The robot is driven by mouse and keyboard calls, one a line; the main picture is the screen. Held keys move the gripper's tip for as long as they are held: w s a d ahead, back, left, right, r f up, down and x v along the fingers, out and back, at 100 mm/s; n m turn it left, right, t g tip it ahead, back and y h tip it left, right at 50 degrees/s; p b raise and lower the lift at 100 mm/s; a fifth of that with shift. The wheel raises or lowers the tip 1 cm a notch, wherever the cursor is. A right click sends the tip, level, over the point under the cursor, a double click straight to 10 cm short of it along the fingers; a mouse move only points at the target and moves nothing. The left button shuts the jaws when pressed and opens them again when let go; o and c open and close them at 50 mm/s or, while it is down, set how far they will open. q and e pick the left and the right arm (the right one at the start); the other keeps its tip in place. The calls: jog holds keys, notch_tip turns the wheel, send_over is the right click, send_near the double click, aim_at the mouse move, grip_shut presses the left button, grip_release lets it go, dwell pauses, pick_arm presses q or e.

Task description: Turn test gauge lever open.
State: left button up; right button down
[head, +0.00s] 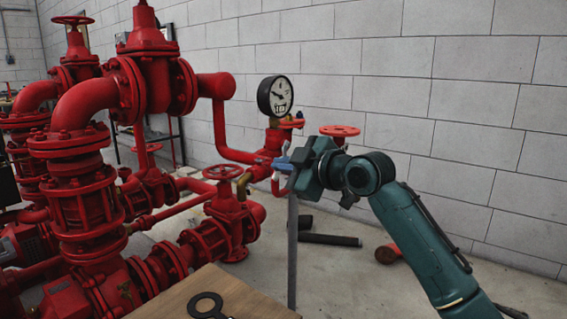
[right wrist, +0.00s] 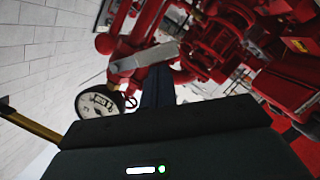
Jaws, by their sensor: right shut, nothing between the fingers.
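The round pressure gauge (head: 275,96) with a white dial stands on the red pipework, left of and above my right gripper. It also shows tilted in the right wrist view (right wrist: 100,102). My right gripper (head: 285,162) is shut and empty, just below the gauge, pointing left toward the pipework. In the right wrist view its dark blue fingers (right wrist: 158,86) point at a flat grey lever (right wrist: 146,57) beside the gauge. The lever lies just beyond the fingertips; I cannot tell whether they touch. In the head view I cannot pick the lever out clearly. My left gripper is out of view.
Red pumps and pipes (head: 85,160) fill the left. A red handwheel (head: 339,131) is behind my right gripper, and another handwheel (head: 223,172) is left of it. A wooden tabletop (head: 165,302) with a dark ring-ended tool (head: 205,305) is in front. A block wall (head: 440,95) closes the back.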

pick_arm(q)
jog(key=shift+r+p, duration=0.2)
jog(key=shift+p, duration=0.1)
pick_arm(e)
jog(key=shift+w+d+f+n, duration=0.1)
jog(key=shift+w+f+n, duration=0.05)
jog(key=shift+f+n, duration=0.3)
pick_arm(q)
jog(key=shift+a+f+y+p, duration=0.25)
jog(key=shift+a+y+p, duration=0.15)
jog(key=shift+p, duration=0.65)
pick_arm(e)
jog(key=shift+w+d+f+n+t, duration=0.25)
jog(key=shift+w+f+n+t, duration=0.1)
jog(key=shift+n, duration=0.55)
jog(key=shift+w+d+f+n+t, duration=0.25)
jog(key=shift+w+f+n, duration=0.1)
jog(key=shift+n, duration=0.6)
jog(key=shift+w+d+f+n+t, duration=0.2)
jog(key=shift+w+f+n+t, duration=0.15)
jog(key=shift+n, duration=0.55)
